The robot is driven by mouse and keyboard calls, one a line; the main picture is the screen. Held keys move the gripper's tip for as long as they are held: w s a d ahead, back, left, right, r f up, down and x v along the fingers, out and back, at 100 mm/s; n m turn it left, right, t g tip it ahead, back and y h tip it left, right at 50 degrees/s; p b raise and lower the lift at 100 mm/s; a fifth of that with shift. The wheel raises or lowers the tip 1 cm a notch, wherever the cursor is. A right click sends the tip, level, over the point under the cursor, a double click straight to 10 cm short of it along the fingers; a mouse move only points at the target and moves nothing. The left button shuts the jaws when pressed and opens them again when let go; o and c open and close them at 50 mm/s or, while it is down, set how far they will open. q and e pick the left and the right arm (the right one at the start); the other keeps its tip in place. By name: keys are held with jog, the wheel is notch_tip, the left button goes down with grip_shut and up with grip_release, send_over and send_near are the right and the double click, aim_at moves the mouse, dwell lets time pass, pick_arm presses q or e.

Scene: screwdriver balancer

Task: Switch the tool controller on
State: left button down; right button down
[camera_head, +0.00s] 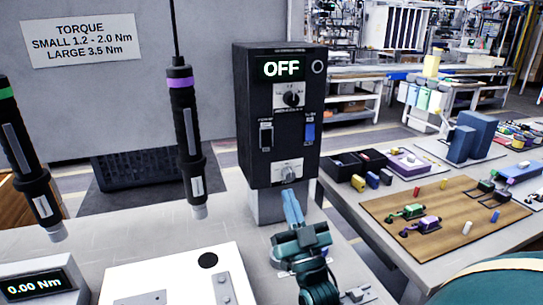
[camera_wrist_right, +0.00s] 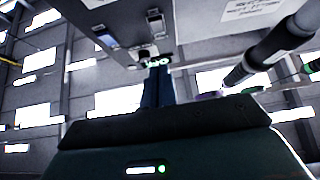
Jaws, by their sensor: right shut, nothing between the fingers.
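The tool controller (camera_head: 277,112) is a dark upright box on a grey stand. Its lit display (camera_head: 281,68) reads OFF. Below it are a round knob (camera_head: 291,95), a black switch (camera_head: 266,134) on the left, a blue switch (camera_head: 310,132) on the right and a lower knob (camera_head: 288,174). My right gripper (camera_head: 291,207) is shut and empty, just below the controller's lower front edge, apart from the switches in the picture. In the right wrist view its fingers (camera_wrist_right: 158,85) point towards the controller (camera_wrist_right: 125,20), seen inverted. My left gripper is out of view.
Two hanging screwdrivers, one purple-banded (camera_head: 187,135) and one green-banded (camera_head: 25,155), are left of the controller. A torque readout (camera_head: 38,285) shows 0.00 Nm. A white panel (camera_head: 150,275) lies in front. A side table on the right holds a wooden board (camera_head: 460,240) with parts.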

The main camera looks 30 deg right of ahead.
jog(key=x, duration=0.4)
jog(key=w+f+p+x, duration=0.1)
jog(key=x, duration=0.3)
jog(key=f+p+x, duration=0.1)
jog(key=x, duration=0.3)
jog(key=shift+w+d+r, duration=0.1)
jog(key=shift+w+d, duration=0.1)
jog(key=shift+d, duration=0.05)
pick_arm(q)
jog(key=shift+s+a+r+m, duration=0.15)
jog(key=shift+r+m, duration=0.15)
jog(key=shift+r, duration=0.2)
pick_arm(e)
jog(key=shift+w, duration=0.35)
jog(key=shift+w+d+f+b, duration=0.15)
jog(key=shift+f+b, duration=0.25)
jog(key=shift+b, duration=0.45)
jog(key=shift+w+t+b, duration=0.15)
jog(key=shift+t+b, duration=0.15)
jog(key=shift+b, duration=0.1)
jog(key=shift+r+p, duration=0.2)
jog(key=shift+p, duration=0.1)
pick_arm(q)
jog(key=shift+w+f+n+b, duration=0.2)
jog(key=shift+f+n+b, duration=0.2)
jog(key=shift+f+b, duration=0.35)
pick_arm(e)
send_near(268, 143)
jog(key=shift+s+f, duration=0.3)
jog(key=shift+s, duration=0.05)
